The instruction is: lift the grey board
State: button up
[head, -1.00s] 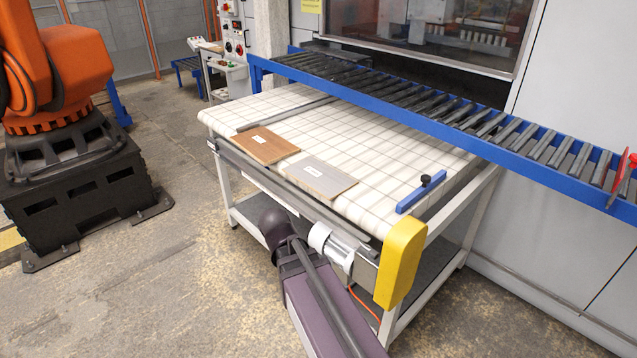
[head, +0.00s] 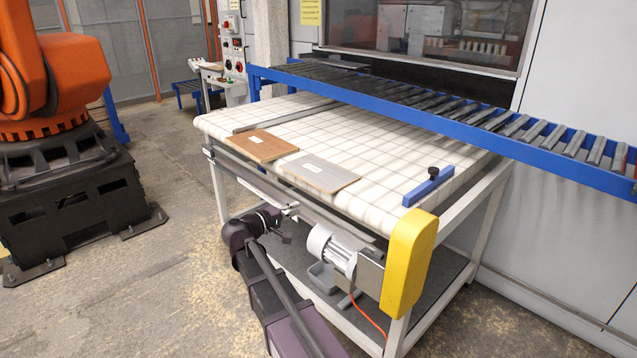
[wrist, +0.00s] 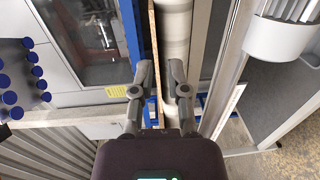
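The grey board (head: 320,173) lies flat on the white gridded belt table near its front edge, with a small white label. In the head view my gripper (head: 283,217) is low, in front of and below the boards' front edge, at the table's side rail. In the wrist view my gripper (wrist: 160,78) is open. A thin tan board edge runs between its fingers, close to the left finger, with a gap to the right one. I cannot tell from that view which board it is.
A brown board (head: 258,146) lies left of the grey one. A blue bar with a black knob (head: 428,187) is on the belt's right side. A motor (head: 332,246) and yellow cover (head: 407,265) sit at the front. A blue roller conveyor (head: 450,112) runs behind.

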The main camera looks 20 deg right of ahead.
jog(key=shift+w+a+r+h, duration=0.25)
jog(key=shift+w+h, duration=0.05)
jog(key=shift+w, duration=0.15)
jog(key=shift+d, duration=0.1)
send_near(325, 189)
jog(key=shift+x, duration=2.4)
jog(key=shift+s+d+f, duration=0.1)
jog(key=shift+s+f, duration=0.05)
jog(key=shift+f, duration=0.05)
jog(key=shift+x, duration=2.55)
jog(key=shift+c, duration=0.2)
grip_shut()
